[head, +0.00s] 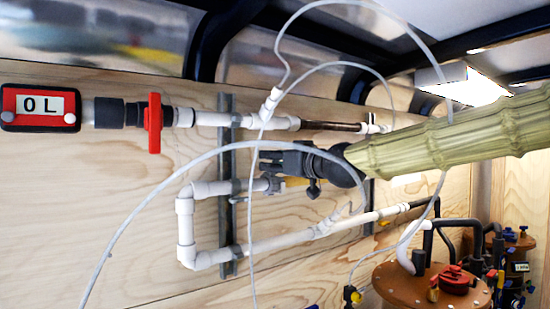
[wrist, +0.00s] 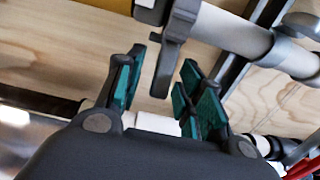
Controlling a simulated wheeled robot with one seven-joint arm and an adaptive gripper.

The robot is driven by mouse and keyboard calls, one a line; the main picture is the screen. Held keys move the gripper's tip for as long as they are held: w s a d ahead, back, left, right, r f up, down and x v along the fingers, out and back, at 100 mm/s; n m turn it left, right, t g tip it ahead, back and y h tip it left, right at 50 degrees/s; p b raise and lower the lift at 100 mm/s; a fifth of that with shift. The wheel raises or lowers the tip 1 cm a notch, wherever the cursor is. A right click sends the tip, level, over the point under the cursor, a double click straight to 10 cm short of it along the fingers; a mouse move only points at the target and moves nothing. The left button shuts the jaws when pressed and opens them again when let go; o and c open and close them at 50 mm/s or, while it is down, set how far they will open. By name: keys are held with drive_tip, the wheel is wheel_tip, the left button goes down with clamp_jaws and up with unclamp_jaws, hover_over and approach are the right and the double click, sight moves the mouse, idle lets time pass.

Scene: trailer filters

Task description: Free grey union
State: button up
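A grey union (wrist: 180,28) with a long flat wing sits around the white pipe (wrist: 230,32) in the wrist view. In the head view, what looks like the same grey union (head: 273,185) shows just left of the yellow pipe section, partly behind my gripper. My gripper (head: 268,163) points left, close to the wall pipes. In the wrist view my gripper (wrist: 163,68) is open, with its green-padded fingers apart. The union's wing reaches down toward the gap between the fingers. I cannot tell whether a finger touches it.
A grey pipe clamp (wrist: 292,50) and metal rail stand right of the union in the wrist view. The head view shows a red valve handle (head: 154,123), a "0 L" meter (head: 41,106), loose clear tubes (head: 200,155) crossing in front, and a brown tank (head: 410,285) at lower right.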

drive_tip(key=shift+c, duration=0.3)
clamp_jaws()
